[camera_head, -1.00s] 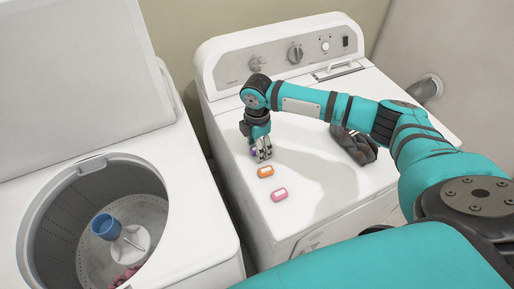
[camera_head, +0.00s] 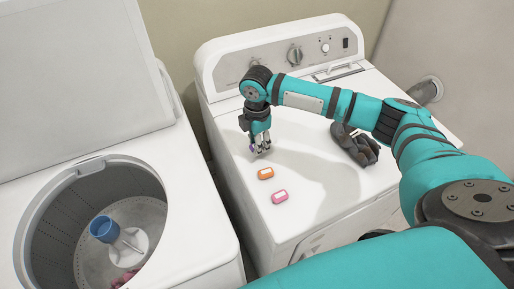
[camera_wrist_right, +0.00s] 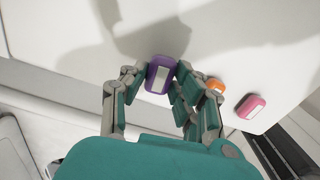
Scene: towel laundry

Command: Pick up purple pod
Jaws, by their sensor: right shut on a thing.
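The purple pod (camera_wrist_right: 160,74) is between the fingers of my right gripper in the right wrist view. It is a small rounded block with a pale label. In the head view only a sliver of the purple pod (camera_head: 251,148) shows beside the fingers. My right gripper (camera_head: 259,149) points down over the left part of the dryer top and is shut on the pod. In the head view I cannot tell how far the pod is above the surface. My left gripper is not clearly in view.
An orange pod (camera_head: 265,173) and a pink pod (camera_head: 279,197) lie nearby on the white dryer top (camera_head: 235,185).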

